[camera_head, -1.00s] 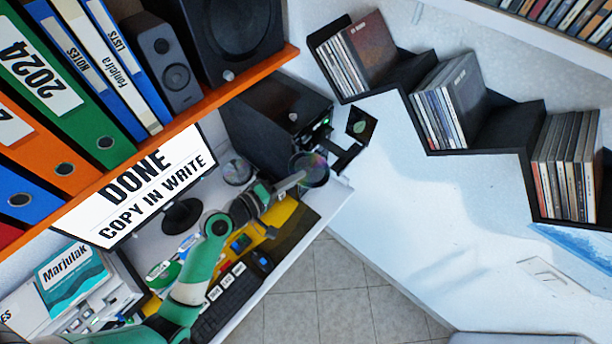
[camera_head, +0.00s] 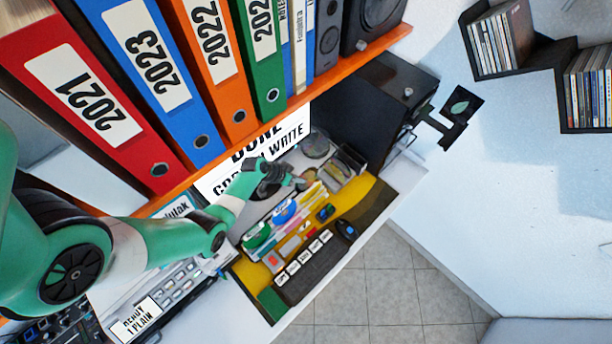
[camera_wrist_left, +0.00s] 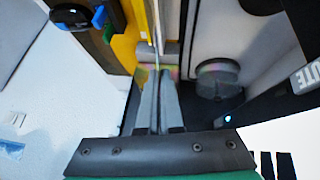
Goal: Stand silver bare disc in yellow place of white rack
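My left gripper (camera_head: 299,183) is above the desk, at the far end of the white rack (camera_head: 290,226), which holds several coloured upright pieces. In the left wrist view the gripper's fingers (camera_wrist_left: 158,75) are close together. The silver bare disc (camera_wrist_left: 156,50) shows there almost edge-on, as a thin line between the fingers, with rainbow glints beside it. The fingers and the tilt of the view hide most of the disc and the slot under it. I cannot tell whether the disc touches the rack. My right gripper is in neither view.
A yellow mat (camera_head: 362,196) lies under the rack, with a black keyboard (camera_head: 305,269) in front. A monitor (camera_head: 290,135), a clear disc spindle (camera_head: 316,145) and a black computer (camera_head: 375,110) stand behind. An orange shelf (camera_head: 340,78) with binders overhangs the desk.

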